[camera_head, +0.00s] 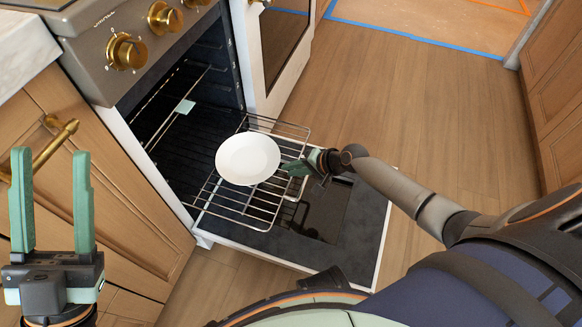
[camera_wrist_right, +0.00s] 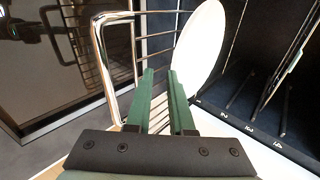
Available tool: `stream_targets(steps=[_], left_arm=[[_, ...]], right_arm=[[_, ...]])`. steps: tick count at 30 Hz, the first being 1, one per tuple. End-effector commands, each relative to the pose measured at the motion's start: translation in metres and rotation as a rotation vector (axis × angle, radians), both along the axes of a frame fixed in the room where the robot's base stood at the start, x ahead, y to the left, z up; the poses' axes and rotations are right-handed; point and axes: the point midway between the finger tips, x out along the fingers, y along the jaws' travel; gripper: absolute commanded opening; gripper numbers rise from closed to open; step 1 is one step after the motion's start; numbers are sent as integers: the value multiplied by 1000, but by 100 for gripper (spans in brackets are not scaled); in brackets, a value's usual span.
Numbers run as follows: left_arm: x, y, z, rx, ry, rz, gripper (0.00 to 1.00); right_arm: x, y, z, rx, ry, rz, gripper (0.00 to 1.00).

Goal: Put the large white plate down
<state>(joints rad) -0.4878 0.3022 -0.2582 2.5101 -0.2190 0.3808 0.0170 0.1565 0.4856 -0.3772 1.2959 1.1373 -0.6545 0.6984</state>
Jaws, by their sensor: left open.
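The large white plate (camera_head: 248,158) is over the pulled-out wire oven rack (camera_head: 262,204) in the head view. It looks roughly level, and I cannot tell whether it rests fully on the wires. My right gripper (camera_head: 297,167) is at the plate's right edge. In the right wrist view the plate (camera_wrist_right: 200,45) is just beyond the right gripper's fingertips (camera_wrist_right: 160,74). A gap shows between those fingers with no plate in it; one fingertip is close to the rim, and contact is unclear. My left gripper (camera_head: 53,200) is open and empty at the far left.
The oven door (camera_head: 350,222) is folded down below the rack. A small pale blue item (camera_head: 185,107) is inside the oven. Brass knobs (camera_head: 126,52) are above it, and a brass handle (camera_head: 60,135) is near my left gripper. The wooden floor (camera_head: 420,110) behind is clear.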

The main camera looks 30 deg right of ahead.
Motion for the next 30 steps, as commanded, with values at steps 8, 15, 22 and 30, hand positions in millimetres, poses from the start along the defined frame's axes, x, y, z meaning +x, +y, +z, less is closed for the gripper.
stream_targets(steps=[8,15,22,30], left_arm=[[0,0,1,1,0,-1,50],[0,-1,0,7,0,-3,50],[-1,-1,0,8,0,-4,50],[-1,-1,0,5,0,-5,50]], right_arm=[[-2,-2,0,0,0,0,20],[-2,-2,0,-1,0,1,33],[-2,-2,0,-1,0,1,55],[-3,-2,-2,-3,3,1,55]])
